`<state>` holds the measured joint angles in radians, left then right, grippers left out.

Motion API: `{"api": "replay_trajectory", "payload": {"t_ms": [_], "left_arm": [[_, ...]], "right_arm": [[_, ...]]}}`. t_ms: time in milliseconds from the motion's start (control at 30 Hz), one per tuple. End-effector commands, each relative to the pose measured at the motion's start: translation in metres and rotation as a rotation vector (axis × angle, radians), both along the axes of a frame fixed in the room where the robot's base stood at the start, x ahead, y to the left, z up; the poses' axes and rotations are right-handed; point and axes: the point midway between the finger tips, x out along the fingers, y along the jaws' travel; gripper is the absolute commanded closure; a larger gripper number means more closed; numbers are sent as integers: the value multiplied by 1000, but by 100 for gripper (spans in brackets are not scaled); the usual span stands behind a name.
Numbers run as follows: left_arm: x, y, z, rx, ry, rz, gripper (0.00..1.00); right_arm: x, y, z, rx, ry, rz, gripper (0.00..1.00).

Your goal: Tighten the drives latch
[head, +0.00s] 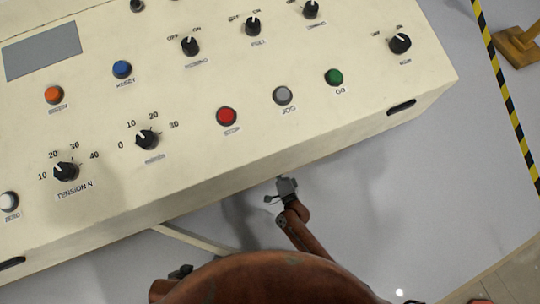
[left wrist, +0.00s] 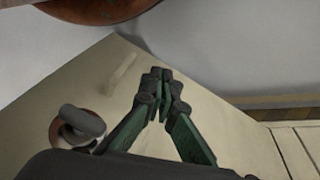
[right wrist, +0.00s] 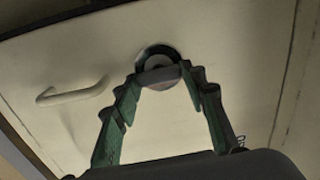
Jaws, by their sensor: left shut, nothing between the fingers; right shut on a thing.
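In the right wrist view a round latch (right wrist: 155,54) with a dark rim and a paler centre sits on a cream panel (right wrist: 225,50). A dark bar crosses its lower part, between the tips of my right gripper (right wrist: 160,76). The right gripper is shut on this latch bar, its fingers bowed apart lower down. I cannot read any label by the latch, nor tell how far it is turned. My left gripper (left wrist: 160,78) is shut and empty, its tips together. In the head view neither gripper's fingers can be made out; part of an arm shows below the console.
A white bar handle (right wrist: 72,91) stands out from the panel left of the latch. The cream console (head: 300,140) with several knobs and coloured buttons overhangs the front in the head view. Grey floor (head: 420,190) lies open to its right, with a yellow-black stripe (head: 508,95).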

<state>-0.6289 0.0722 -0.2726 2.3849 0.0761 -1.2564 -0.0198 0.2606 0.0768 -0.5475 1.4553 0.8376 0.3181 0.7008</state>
Motion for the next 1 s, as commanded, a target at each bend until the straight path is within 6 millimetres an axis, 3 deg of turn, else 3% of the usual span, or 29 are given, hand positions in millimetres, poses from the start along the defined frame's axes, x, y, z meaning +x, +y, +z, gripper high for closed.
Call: {"api": "replay_trajectory", "payload": {"t_ms": [500,533,800,1000], "left_arm": [[2,-1,-1,-2,-6,-1,100],[2,-1,-1,-1,-5,-1,100],[-4,0,-2,0,5,0,100],[-4,0,-2,1,6,0,100]], "right_arm": [[-1,1,-1,18,11,3,85],[-1,1,-1,17,11,3,61],[-1,0,-1,18,9,1,44],[0,0,0,18,9,0,44]]}}
